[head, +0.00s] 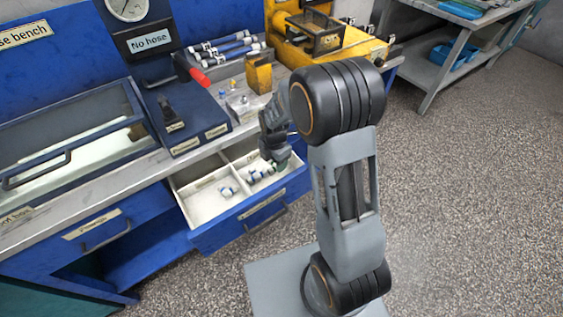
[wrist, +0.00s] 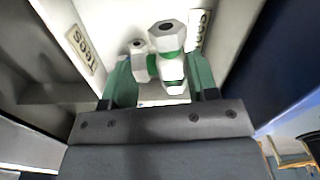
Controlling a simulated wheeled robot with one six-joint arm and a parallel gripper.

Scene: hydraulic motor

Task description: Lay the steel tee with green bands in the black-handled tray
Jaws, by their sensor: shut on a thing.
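The steel tee with green bands (wrist: 168,58) sits between the two fingers of my gripper (wrist: 160,80) in the wrist view; its hex-shaped ends and green bands show, and the gripper is shut on it. In the head view my gripper (head: 274,152) points down over the right part of the open white-lined drawer (head: 205,205), mostly in front of the tee. I cannot tell whether the tee touches the drawer floor. I cannot pick out a black-handled tray with certainty; the blue drawer front carries a dark handle (head: 263,216).
Blue-banded fittings (head: 228,191) lie in the drawer, which has a divider and labels. The speckled floor at right is clear.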

